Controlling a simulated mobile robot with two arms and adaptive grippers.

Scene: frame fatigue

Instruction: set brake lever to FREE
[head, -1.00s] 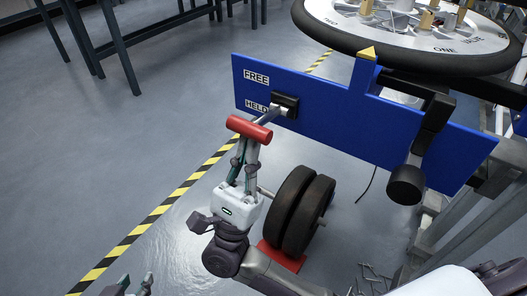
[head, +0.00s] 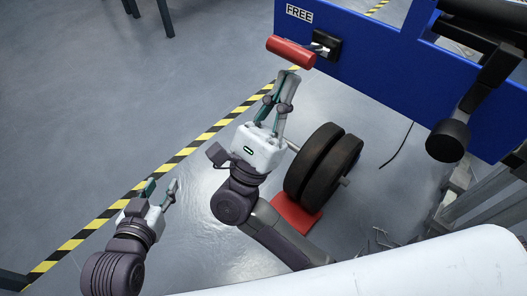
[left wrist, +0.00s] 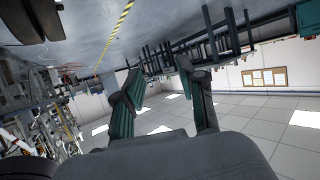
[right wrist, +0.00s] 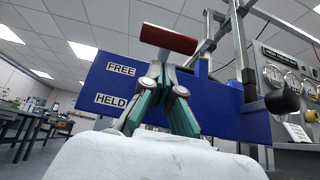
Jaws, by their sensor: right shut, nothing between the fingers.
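The brake lever has a red cylindrical handle (head: 290,51) on a short metal arm from a black pivot block (head: 327,43) on the blue panel (head: 380,60). The arm points left and slightly down in the head view. The FREE label (head: 299,13) shows above the handle. The HELD label (right wrist: 111,101) shows only in the right wrist view. My right gripper (head: 288,76) is shut and empty just under the handle (right wrist: 168,39); whether it touches is unclear. My left gripper (head: 162,188) is open and empty, low at the left; its fingers (left wrist: 165,90) stand apart.
Two black wheels (head: 323,165) with a red plate (head: 296,215) stand right of my right gripper. A black knob (head: 447,141) hangs before the panel. A yellow-black floor stripe (head: 205,138) runs behind my arms.

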